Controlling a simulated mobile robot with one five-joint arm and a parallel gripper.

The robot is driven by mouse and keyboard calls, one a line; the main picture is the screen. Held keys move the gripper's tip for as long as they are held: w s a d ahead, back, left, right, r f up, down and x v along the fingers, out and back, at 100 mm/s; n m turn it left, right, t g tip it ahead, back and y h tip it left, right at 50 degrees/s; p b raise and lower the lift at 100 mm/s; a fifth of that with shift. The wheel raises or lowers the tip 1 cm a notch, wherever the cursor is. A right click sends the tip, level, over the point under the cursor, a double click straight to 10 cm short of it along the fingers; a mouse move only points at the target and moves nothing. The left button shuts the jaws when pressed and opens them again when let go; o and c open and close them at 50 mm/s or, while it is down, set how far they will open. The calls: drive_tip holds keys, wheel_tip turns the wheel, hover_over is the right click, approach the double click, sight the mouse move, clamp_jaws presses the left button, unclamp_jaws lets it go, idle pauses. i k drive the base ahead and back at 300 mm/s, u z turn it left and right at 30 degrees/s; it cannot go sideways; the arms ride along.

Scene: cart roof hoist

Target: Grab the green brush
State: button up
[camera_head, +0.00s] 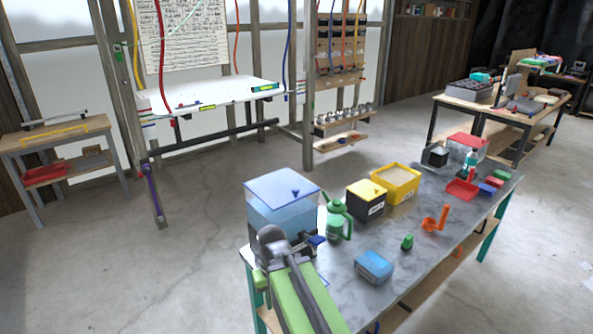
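A small green block-like thing (407,242) stands on the grey worktable (335,270), right of the blue box. It is too small to tell whether it is the green brush. No other thing shows clearly as a green brush. My green and grey arm reaches up from the bottom over the table's near left end. The fingers of my gripper do not show, so its state is hidden.
On the worktable are a blue box (374,266), a green spouted can (338,218), a large clear-blue bin (283,205), a black and yellow box (366,199), a yellow bin (396,183), an orange scoop (435,220) and a red tray (462,190). The floor left of it is clear.

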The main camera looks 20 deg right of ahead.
sight(408, 242)
drive_tip(key=z, duration=5.5)
drive_tip(key=i, duration=0.15)
drive_tip(key=z, duration=3.45)
drive_tip(key=k, duration=2.9)
drive_tip(key=z, duration=0.2)
